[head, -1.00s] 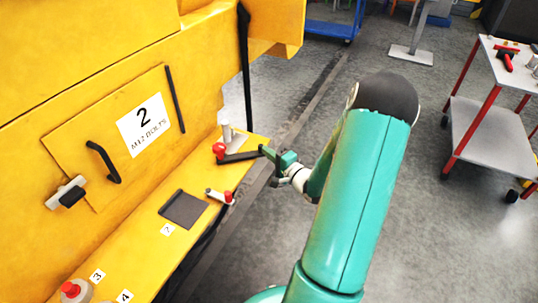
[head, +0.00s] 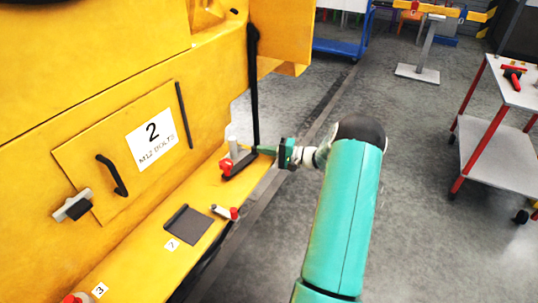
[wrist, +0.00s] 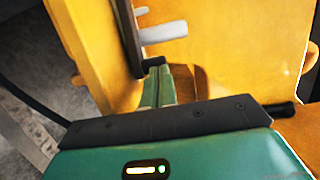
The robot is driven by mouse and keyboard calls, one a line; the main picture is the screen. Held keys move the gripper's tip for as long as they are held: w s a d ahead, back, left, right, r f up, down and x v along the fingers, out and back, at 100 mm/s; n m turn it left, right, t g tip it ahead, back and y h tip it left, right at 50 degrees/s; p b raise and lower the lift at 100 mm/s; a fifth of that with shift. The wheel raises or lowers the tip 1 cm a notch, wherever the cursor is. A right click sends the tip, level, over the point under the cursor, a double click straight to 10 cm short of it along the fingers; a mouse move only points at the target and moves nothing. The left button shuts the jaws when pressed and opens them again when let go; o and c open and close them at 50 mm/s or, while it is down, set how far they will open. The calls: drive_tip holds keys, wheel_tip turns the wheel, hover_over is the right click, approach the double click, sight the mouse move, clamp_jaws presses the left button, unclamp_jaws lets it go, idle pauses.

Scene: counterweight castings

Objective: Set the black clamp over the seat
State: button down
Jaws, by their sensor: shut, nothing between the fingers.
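The black clamp (head: 241,164) is a dark bar with a red knob at its near left end, low on the yellow ledge. It lies slantwise beside an upright grey post (head: 232,140). Which part is the seat is not clear; the bar hides part of the surface around the post's foot. My gripper (head: 263,150) is shut and empty, its fingertips at the bar's far right end; contact cannot be told. In the wrist view, my green fingers (wrist: 158,80) are together, with a dark end piece at their tips and the grey post (wrist: 163,31) beyond.
A small grey part with a red tip (head: 225,212) and a dark square plate (head: 188,225) lie nearer on the ledge. A black strut (head: 252,85) rises behind the clamp. A panel labelled 2 (head: 135,150) has a black handle. Open floor lies right, before a red-legged cart (head: 495,150).

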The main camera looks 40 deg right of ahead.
drive_tip(key=shift+w, duration=0.45)
drive_tip(key=shift+d, duration=0.15)
